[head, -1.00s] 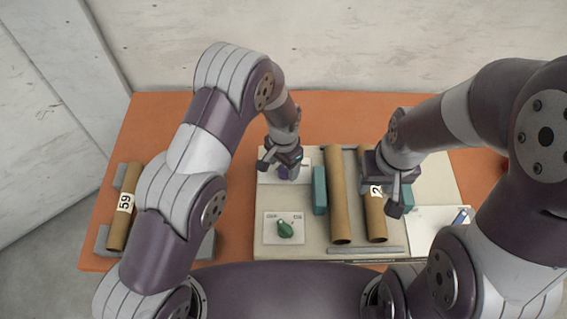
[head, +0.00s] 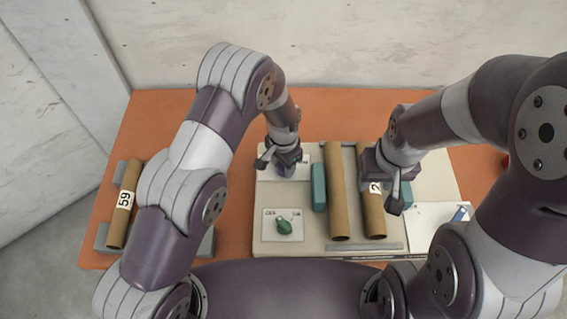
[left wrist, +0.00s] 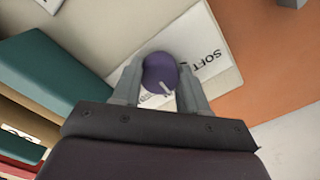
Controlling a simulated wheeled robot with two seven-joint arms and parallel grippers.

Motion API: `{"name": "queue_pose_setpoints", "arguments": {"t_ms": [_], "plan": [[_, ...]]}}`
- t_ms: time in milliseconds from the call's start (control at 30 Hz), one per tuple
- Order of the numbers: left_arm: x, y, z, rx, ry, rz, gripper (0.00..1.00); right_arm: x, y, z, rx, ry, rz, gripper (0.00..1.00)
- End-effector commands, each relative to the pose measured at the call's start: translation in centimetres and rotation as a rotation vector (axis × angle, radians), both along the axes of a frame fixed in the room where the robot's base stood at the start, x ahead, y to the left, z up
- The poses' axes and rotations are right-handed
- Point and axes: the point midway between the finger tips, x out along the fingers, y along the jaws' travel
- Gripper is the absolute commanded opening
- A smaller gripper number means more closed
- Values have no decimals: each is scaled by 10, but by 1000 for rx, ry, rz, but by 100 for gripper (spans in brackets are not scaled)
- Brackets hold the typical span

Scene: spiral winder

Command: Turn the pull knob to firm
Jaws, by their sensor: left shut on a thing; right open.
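The pull knob (left wrist: 161,73) is a round purple knob with a pale pointer line, on a white label plate (left wrist: 205,62) that reads SOFT on its right side in the left wrist view. My left gripper (left wrist: 160,82) has its two fingers on either side of the knob and is shut on it. In the head view the left gripper (head: 284,165) hides most of the knob. The FIRM marking cannot be read here.
A green knob (head: 283,227) sits on another white plate in front. A teal block (head: 319,188) and a second tube (head: 340,200) stand right of the left gripper. A tube labelled 59 (head: 118,228) lies at the left. A white sheet (head: 425,215) is at the right.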

Motion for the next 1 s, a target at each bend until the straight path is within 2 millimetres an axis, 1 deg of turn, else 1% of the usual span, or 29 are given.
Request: {"name": "queue_pose_setpoints", "arguments": {"t_ms": [267, 700, 1000], "plan": [[2, -1, 0, -2, -4, -204, 13, 0, 0, -9, 0, 0, 0, 43], [3, 0, 1, -2, -5, -617, 13, 0, 0, -19, 0, 0, 0, 43], [3, -1, 1, -2, -7, -839, 13, 0, 0, -23, 0, 0, 0, 43]]}}
